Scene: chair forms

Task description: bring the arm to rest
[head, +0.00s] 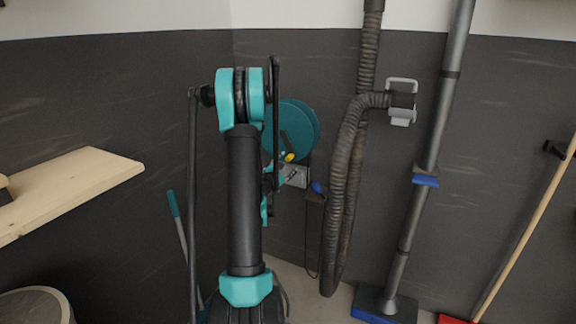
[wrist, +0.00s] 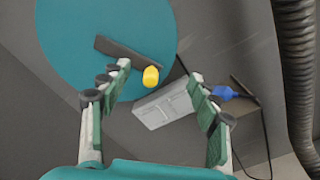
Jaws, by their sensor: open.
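My arm, teal and black, stands upright left of the middle in the head view and bends over at its top. My gripper (wrist: 160,72) is open in the wrist view, with its two green-padded fingers apart and nothing held between them. Past the fingers are a teal disc (wrist: 75,45) with a dark bar, a yellow knob (wrist: 151,76) and a pale grey box (wrist: 165,109). In the head view the arm hides part of the disc (head: 300,122), and the gripper is partly hidden behind the arm.
A ribbed hose (head: 340,185) and a grey pipe (head: 430,150) with a floor nozzle (head: 384,303) stand right of the arm. A wooden shelf (head: 85,180) juts in at left, above a round bin (head: 35,305). A wooden-handled tool (head: 525,235) leans at far right.

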